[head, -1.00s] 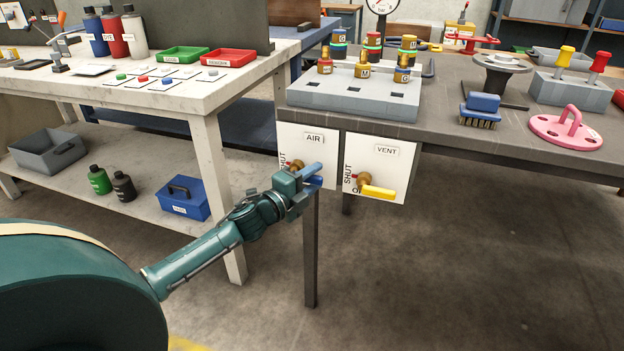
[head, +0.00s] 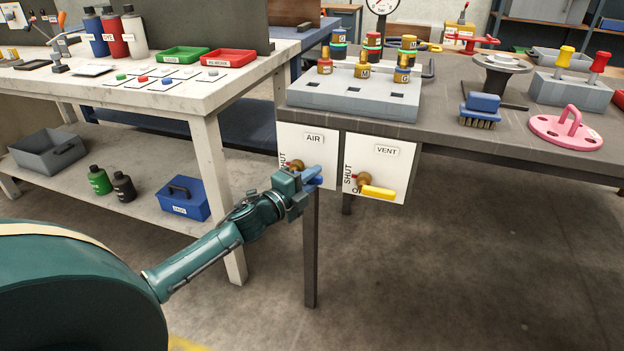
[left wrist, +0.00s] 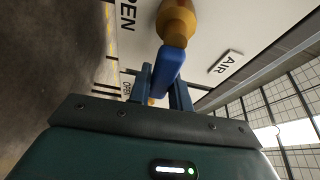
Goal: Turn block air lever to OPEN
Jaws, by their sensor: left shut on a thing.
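The AIR panel (head: 314,139) is a white plate on the front of the grey workbench, marked SHUT at its left. Its blue lever (head: 318,181) sticks out from a brass valve (head: 297,166), mostly hidden by my gripper in the head view. My left gripper (head: 309,178) is shut on the blue lever. In the left wrist view, the blue lever (left wrist: 168,70) lies between the two fingers (left wrist: 165,92), below the brass valve (left wrist: 177,20). The word OPEN shows to the left there, and the AIR label (left wrist: 226,62) to the right. My right gripper is not in view.
A VENT panel (head: 388,152) with a yellow lever (head: 377,193) hangs just right of the AIR panel. A table leg (head: 310,250) stands below my gripper. A white table (head: 210,100) is to the left. The floor at right front is clear.

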